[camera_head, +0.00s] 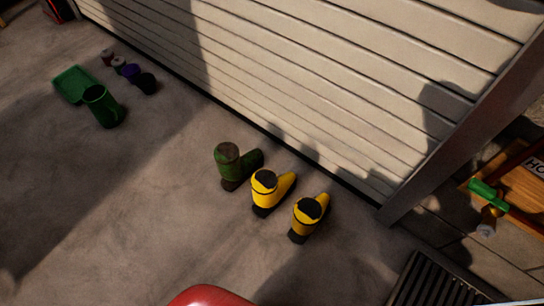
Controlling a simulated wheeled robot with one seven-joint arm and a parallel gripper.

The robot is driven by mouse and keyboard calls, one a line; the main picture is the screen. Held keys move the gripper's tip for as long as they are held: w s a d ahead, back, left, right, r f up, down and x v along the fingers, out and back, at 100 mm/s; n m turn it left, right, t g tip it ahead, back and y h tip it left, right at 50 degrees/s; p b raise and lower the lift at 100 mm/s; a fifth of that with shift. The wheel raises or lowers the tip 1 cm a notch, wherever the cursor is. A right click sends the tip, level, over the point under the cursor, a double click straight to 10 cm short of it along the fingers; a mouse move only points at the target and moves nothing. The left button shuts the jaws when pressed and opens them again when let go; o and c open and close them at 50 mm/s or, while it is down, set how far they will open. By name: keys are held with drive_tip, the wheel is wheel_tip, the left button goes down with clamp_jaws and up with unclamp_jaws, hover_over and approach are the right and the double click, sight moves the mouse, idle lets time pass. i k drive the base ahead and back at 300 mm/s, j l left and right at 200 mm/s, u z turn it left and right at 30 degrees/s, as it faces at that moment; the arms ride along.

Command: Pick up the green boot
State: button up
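A green boot (234,165) with dark brown parts stands upright on the concrete floor, near the middle of the head view. Its toe points to the right, toward the white slatted wall. Two yellow boots with black tops and soles stand to its right: the nearer-to-it yellow boot (270,190) and the farther yellow boot (308,216). The green boot is apart from any gripper. My gripper does not show in this view.
The white slatted wall (330,75) runs behind the boots. A green bucket (101,105), a green tray (73,84) and several small containers stand at upper left. A red rounded object (209,297) is at the bottom edge. A dark grate (432,283) lies lower right. The floor at left is clear.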

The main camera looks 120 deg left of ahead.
sight(235, 169)
drive_tip(key=l+u, duration=0.1)
drive_tip(key=u, duration=4.15)
drive_tip(key=z, duration=2.35)
drive_tip(key=k+j+u, duration=0.1)
drive_tip(key=j, duration=0.35)
drive_tip(key=k+j+u, duration=0.1)
drive_tip(key=j, duration=0.4)
drive_tip(key=k+j+u, duration=0.1)
drive_tip(key=j, duration=0.35)
drive_tip(key=k+j+u, duration=0.1)
drive_tip(key=j, duration=0.4)
drive_tip(key=k, duration=0.05)
